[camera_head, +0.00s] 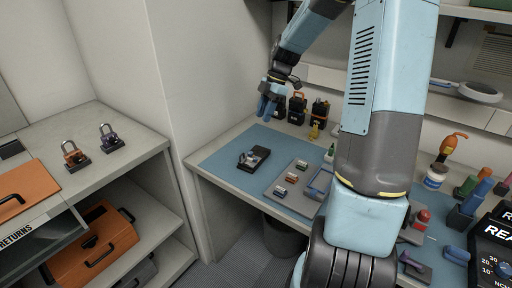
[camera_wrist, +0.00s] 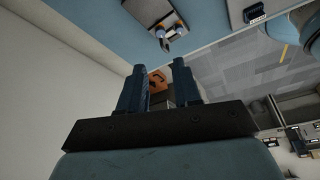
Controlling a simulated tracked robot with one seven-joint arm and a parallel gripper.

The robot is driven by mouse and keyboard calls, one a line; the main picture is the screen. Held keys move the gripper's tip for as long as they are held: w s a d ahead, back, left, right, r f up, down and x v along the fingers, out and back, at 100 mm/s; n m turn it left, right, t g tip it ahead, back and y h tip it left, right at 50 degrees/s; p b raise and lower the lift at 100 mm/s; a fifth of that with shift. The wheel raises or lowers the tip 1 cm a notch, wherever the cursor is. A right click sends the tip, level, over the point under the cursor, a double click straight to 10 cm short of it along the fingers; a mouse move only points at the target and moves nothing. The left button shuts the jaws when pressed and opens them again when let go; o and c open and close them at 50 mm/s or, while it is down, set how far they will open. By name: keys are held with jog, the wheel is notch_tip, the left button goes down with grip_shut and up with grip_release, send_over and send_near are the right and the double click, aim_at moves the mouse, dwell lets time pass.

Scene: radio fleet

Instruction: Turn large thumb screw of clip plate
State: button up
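A dark radio-like device (camera_head: 253,158) lies on the blue mat of the workbench, with a small metallic part on its upper face. I cannot make out at this size which part is the clip plate or its large thumb screw. In the wrist view, a dark-edged grey plate (camera_wrist: 147,11) with small metallic round parts (camera_wrist: 170,31) shows at the top edge, partly cut off. My gripper (camera_head: 267,106) hangs above the back of the bench, behind and above the device, and apart from it. In the wrist view, its two blue fingers (camera_wrist: 159,74) stand apart with nothing between them.
Several dark radios (camera_head: 297,108) stand along the back wall near my gripper. A grey tray (camera_head: 284,203) with small battery-like parts lies right of the device. My arm hides part of the bench. The mat's left part is clear.

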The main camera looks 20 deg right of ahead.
aim_at(250, 152)
jog(key=x, duration=1.3)
jog(key=shift+f, duration=0.4)
jog(key=shift+a, duration=0.1)
grip_shut()
